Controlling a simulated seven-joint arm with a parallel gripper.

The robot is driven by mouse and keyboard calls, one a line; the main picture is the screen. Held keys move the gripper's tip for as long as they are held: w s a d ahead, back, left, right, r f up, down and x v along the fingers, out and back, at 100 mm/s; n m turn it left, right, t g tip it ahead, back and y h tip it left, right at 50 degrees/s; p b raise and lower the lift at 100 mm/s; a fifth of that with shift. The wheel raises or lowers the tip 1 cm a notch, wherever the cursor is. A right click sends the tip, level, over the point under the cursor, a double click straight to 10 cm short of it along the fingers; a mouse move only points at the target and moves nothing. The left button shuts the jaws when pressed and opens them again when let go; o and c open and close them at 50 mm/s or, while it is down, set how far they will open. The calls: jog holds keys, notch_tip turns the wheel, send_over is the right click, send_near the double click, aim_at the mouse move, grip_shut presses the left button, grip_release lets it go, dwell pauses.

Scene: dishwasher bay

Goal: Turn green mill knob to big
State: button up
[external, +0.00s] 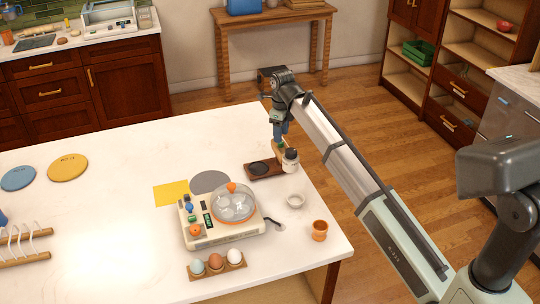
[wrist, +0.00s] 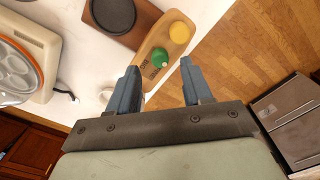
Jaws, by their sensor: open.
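The green knob (wrist: 159,55) sits on a light wooden panel (wrist: 150,44) with dark lettering in the wrist view. Nothing is held, and contact is not visible.
A dark wooden tray with a black disc (external: 252,175) lies beside the jar. An egg cooker (external: 222,232), eggs in a holder (external: 198,272), a small white bowl (external: 295,201) and an orange cup (external: 320,230) stand nearer the front. The table's right edge is close.

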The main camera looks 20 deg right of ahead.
aim_at(281, 144)
jog(key=shift+f, duration=1.65)
grip_shut()
